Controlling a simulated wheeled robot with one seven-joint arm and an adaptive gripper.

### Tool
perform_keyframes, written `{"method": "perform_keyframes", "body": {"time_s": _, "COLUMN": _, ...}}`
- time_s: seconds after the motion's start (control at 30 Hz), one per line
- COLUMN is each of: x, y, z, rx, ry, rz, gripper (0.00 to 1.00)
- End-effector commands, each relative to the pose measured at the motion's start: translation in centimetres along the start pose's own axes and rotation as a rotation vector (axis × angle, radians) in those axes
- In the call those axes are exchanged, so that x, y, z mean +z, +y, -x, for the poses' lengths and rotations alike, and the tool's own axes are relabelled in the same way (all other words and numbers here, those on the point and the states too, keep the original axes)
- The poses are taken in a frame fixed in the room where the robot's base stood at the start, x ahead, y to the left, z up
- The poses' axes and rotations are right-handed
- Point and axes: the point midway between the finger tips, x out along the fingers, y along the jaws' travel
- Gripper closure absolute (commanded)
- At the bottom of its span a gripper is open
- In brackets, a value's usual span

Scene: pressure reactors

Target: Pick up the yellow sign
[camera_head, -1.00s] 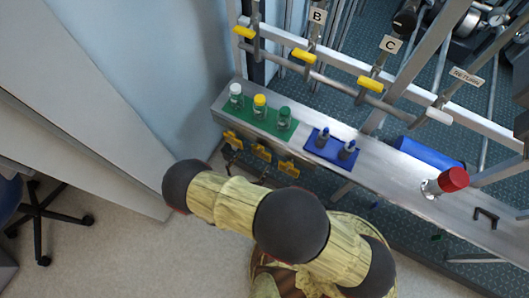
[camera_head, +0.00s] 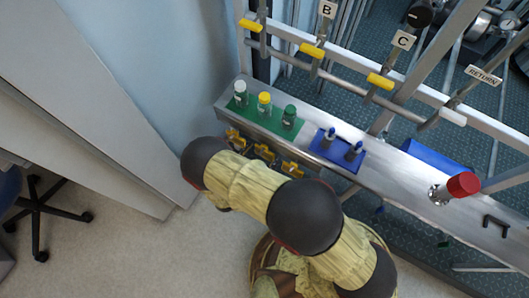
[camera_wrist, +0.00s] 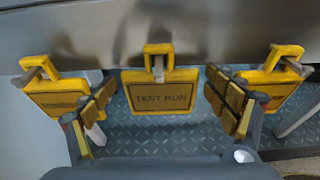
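Three yellow signs hang by their handles from hooks along the front of a metal shelf. In the head view the signs show small: left (camera_head: 235,139), middle (camera_head: 264,153), right (camera_head: 292,169). My gripper (camera_wrist: 162,98) is open and empty. Its padded fingers stand either side of the middle sign, apparently apart from it. My arm hides the gripper in the head view.
Valves with yellow handles line the frame behind. A chair (camera_head: 40,215) stands lower left.

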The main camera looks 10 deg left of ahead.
Motion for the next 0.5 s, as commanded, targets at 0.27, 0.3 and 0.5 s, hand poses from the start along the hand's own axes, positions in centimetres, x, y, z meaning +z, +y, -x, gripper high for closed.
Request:
{"method": "perform_keyframes", "body": {"time_s": 0.27, "x": -0.02, "y": 0.0, "z": 0.01, "rx": 0.0, "ry": 0.0, "rz": 0.0, "gripper": 0.32}}
{"method": "perform_keyframes", "body": {"time_s": 0.3, "x": -0.02, "y": 0.0, "z": 0.01, "rx": 0.0, "ry": 0.0, "rz": 0.0, "gripper": 0.35}}
{"method": "perform_keyframes", "body": {"time_s": 0.5, "x": -0.02, "y": -0.01, "z": 0.01, "rx": 0.0, "ry": 0.0, "rz": 0.0, "gripper": 0.46}}
